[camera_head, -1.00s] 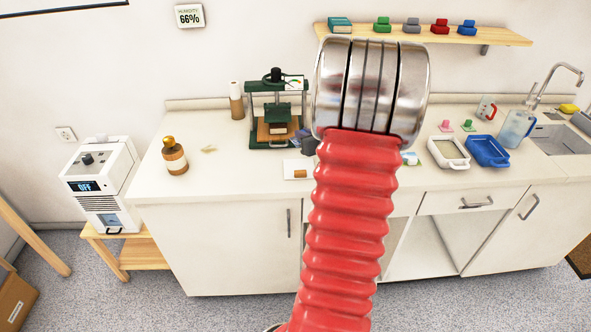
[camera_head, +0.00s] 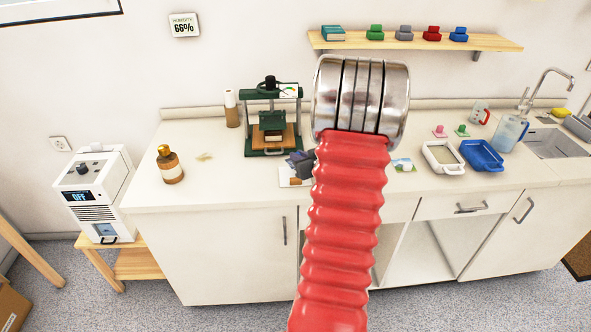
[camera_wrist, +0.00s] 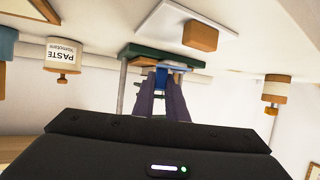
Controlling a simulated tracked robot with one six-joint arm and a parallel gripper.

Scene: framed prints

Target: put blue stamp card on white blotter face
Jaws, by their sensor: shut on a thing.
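My gripper (camera_wrist: 163,80) is shut on a small blue piece, the blue stamp card (camera_wrist: 160,76), mostly hidden between the dark fingers. In the head view my dark gripper (camera_head: 300,162) shows beside my red arm, and the card cannot be made out. A white flat sheet (camera_head: 287,172) lies on the counter just below the gripper in the picture, with a brown block on it. It looks like the white blotter, and it also shows in the wrist view (camera_wrist: 160,38), which is upside down. My gripper hides part of it in the head view.
A green press (camera_head: 270,118) with a wooden bed stands behind. A brown bottle (camera_head: 170,165) is left. A white tray (camera_head: 441,156) and a blue tray (camera_head: 480,155) are right. My red arm hides the middle of the counter. The left counter is mostly clear.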

